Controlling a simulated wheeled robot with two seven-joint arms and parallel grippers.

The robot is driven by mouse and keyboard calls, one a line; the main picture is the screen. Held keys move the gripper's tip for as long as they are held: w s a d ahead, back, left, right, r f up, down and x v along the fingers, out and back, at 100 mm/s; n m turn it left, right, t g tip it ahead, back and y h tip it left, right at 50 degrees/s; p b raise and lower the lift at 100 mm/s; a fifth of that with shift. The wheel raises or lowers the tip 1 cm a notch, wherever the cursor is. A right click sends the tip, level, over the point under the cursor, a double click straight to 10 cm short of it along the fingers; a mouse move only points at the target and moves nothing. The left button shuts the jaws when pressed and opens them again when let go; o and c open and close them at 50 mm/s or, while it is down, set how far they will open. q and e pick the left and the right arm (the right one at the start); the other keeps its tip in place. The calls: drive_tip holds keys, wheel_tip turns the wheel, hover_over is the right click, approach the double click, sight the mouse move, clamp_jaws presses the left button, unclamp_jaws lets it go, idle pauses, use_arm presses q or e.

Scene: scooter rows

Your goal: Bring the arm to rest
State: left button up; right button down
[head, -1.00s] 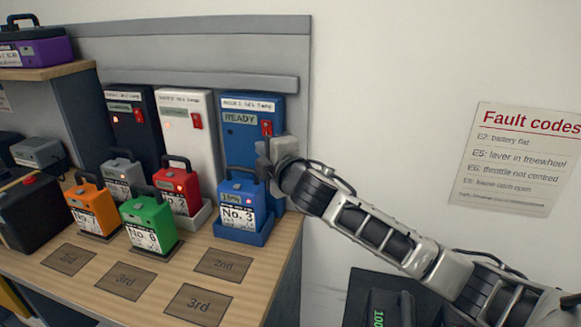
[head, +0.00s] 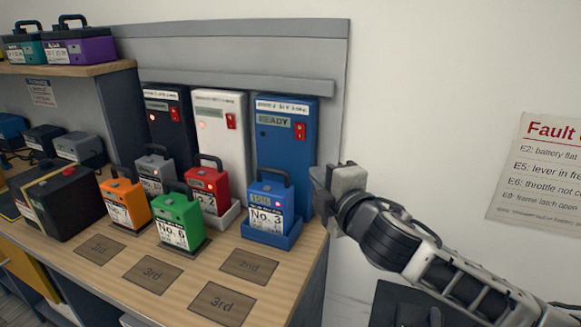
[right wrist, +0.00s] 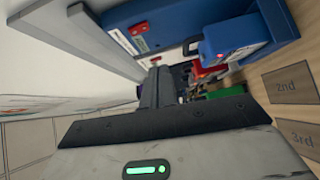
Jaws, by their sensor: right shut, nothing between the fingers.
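My right gripper (head: 326,195) is shut and empty. It is at the right edge of the bench, just right of the tall blue charger (head: 286,150) and the blue No. 3 battery (head: 268,208). That battery stands upright in a blue tray (head: 262,238) before the charger, whose label reads READY. In the right wrist view my closed fingers (right wrist: 157,88) show with nothing between them, and the blue battery (right wrist: 235,38) and blue charger (right wrist: 160,25) are beyond. My left gripper is not in view.
Red (head: 209,188), grey (head: 155,172), orange (head: 124,202) and green (head: 179,217) batteries stand on the bench. White (head: 219,115) and black (head: 168,122) chargers stand behind. Marked plates (head: 250,266) at the front are bare. A fault-code poster (head: 540,170) hangs right.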

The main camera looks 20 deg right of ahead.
drive_tip(key=s+a+f+m+g+h, duration=0.1)
drive_tip(key=s+f+m+g, duration=0.3)
drive_tip(key=f, duration=0.4)
drive_tip(key=s+a+f+m+g, duration=0.2)
drive_tip(key=s+f+m, duration=0.2)
drive_tip(key=s+f, duration=0.3)
drive_tip(key=s+a+f+m+g+y, duration=0.1)
drive_tip(key=s+f+m+g, duration=0.3)
drive_tip(key=s+f, duration=0.3)
drive_tip(key=s+a+f+m+g, duration=0.2)
drive_tip(key=s+f+m+g, duration=0.2)
drive_tip(key=s, duration=0.6)
drive_tip(key=w+a+f+n+t+y, duration=0.1)
drive_tip(key=w+a+f+t+y, duration=0.2)
drive_tip(key=w+a+f+t, duration=0.1)
drive_tip(key=shift+w+a+t, duration=0.85)
drive_tip(key=shift+w+t, duration=0.4)
drive_tip(key=shift+t, duration=0.25)
